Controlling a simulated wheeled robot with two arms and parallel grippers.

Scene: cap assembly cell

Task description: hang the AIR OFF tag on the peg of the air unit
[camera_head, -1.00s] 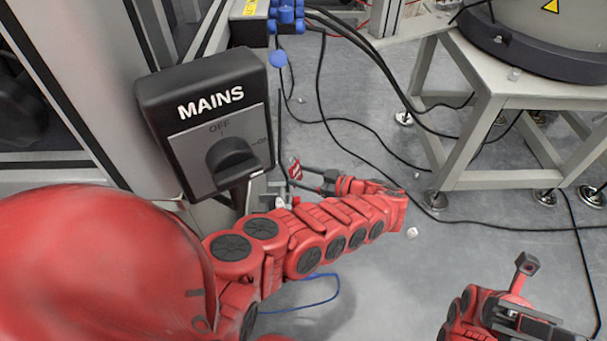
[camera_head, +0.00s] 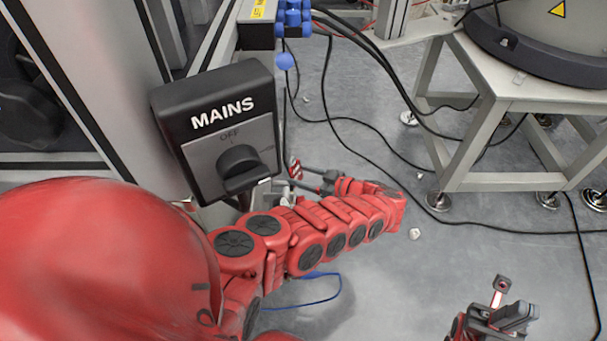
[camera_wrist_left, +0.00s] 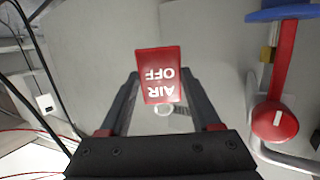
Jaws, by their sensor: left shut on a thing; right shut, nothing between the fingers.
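The red AIR OFF tag (camera_wrist_left: 160,68) is between the fingertips of my left gripper in the left wrist view, its white lettering upside down. My left gripper (camera_wrist_left: 160,92) is shut on it. In the head view, the left gripper (camera_head: 303,178) reaches in beside the mains box, with only a small red-and-white bit of the tag (camera_head: 294,169) showing. A pale ring (camera_wrist_left: 175,109) shows just below the tag; I cannot tell whether it belongs to the tag. I cannot make out the peg. My right gripper (camera_head: 507,303) is shut and empty at lower right.
A black MAINS switch box (camera_head: 216,125) stands close to my left gripper. Blue fittings (camera_head: 293,18) are above it. A red part with a round end (camera_wrist_left: 275,122) is at the wrist view's right. Black cables (camera_head: 327,85) cross the floor; a grey stand (camera_head: 482,130) is at right.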

